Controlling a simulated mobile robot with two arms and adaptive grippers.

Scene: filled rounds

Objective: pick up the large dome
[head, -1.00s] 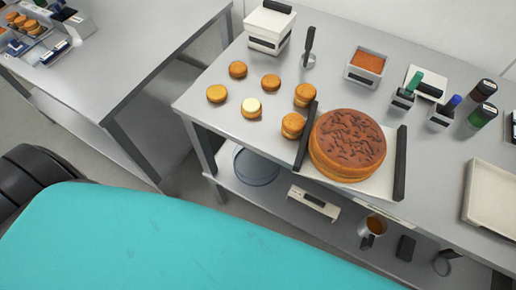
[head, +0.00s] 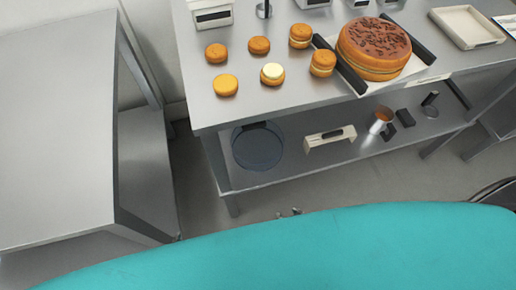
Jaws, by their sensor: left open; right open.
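The large dome (head: 257,146) looks like a dark, see-through round cover. It sits on the lower shelf of the steel table, near the shelf's left end. The tabletop hides none of its front. Small grey tips, which look like my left gripper (head: 289,213), just show above the teal edge of my body, below and right of the dome. They are apart from it, open and empty; the rest is hidden. I do not make out my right gripper.
The shelf (head: 300,160) also holds a white device (head: 330,138), a metal cup (head: 381,120) and small black items. A cake (head: 373,48) and several small buns stand on the tabletop above. Another grey table (head: 60,130) stands left. Bare floor lies before the shelf.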

